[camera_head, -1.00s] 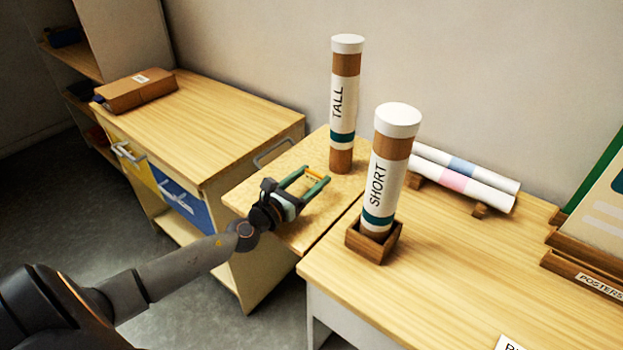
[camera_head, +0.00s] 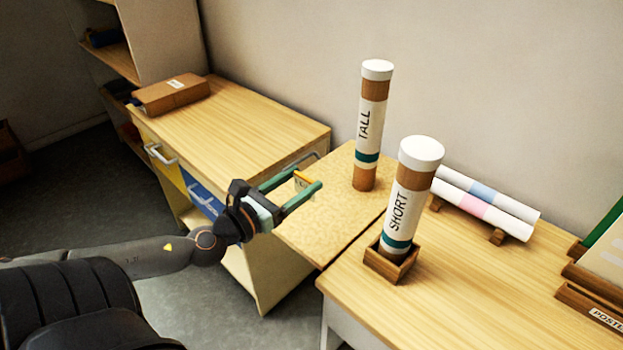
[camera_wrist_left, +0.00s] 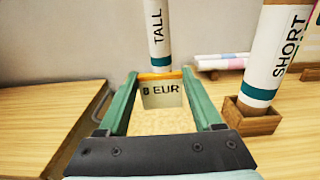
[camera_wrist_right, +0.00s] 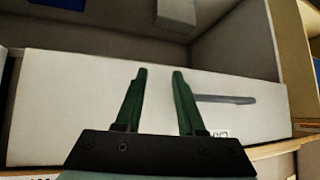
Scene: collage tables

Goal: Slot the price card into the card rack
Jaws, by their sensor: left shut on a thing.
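The price card (camera_wrist_left: 162,92) is a small pale card reading "8 EUR" with an orange top edge. It is held upright between the fingers of my left gripper (camera_wrist_left: 160,74). In the head view its orange edge (camera_head: 303,178) shows between the green fingertips of the left gripper (camera_head: 315,171), in front of the TALL tube and over the speckled board. My right gripper (camera_wrist_right: 159,71) shows only in its wrist view, with its fingers apart and nothing between them, in front of a white panel. I cannot make out a card rack in any view.
The TALL tube (camera_head: 369,126) stands on the speckled board (camera_head: 311,236). The SHORT tube (camera_head: 408,197) stands in a wooden holder (camera_head: 391,268). Rolled posters (camera_head: 487,205) lie behind, with a poster rack (camera_head: 595,307) at right. The left cabinet top (camera_head: 235,125) is mostly clear.

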